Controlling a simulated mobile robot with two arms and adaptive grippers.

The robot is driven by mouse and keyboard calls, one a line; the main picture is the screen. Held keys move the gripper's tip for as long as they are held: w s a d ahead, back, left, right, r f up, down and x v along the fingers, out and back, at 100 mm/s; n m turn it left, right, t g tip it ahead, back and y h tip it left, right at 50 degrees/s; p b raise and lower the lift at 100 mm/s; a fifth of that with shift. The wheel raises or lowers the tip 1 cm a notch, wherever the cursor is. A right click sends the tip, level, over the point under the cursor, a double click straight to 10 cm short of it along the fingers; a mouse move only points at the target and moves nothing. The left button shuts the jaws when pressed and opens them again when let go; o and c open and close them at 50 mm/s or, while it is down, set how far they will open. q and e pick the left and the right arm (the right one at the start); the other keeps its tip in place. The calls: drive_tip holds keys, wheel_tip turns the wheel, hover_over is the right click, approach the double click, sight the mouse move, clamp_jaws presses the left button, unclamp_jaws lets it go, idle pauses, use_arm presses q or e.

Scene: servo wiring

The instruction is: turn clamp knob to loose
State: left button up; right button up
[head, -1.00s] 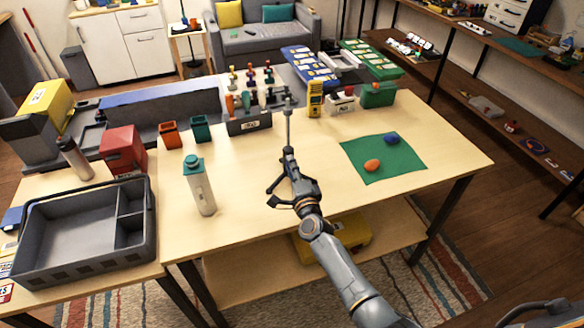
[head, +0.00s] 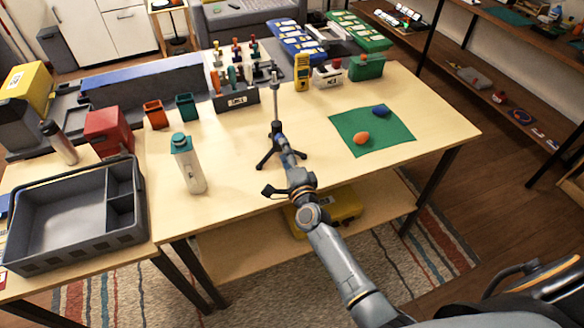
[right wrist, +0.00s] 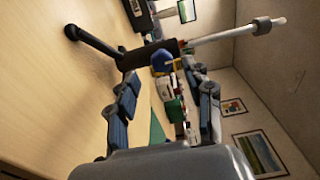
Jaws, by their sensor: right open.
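A stand with black legs, a dark hub and a thin upright silver rod (head: 275,105) stands near the middle of the table. It also shows sideways in the right wrist view, with its dark hub (right wrist: 150,54) and a grey collar (right wrist: 262,25) on the rod. No separate clamp knob can be made out clearly. My right gripper (head: 284,153) is just in front of the stand's base. In the right wrist view my right gripper (right wrist: 162,92) has its blue-padded fingers spread, with the hub beyond them and nothing gripped. My left gripper is out of view.
A white bottle with a teal cap (head: 188,165) stands left of the stand. A grey tray (head: 70,255) is at the near left. A tool holder (head: 237,102) stands behind. A green mat (head: 345,125) with an orange and a blue piece lies to the right. The table's front edge is close.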

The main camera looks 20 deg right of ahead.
drive_tip(key=s, duration=0.7)
drive_tip(key=shift+s+a, duration=0.1)
drive_tip(key=shift+s, duration=0.15)
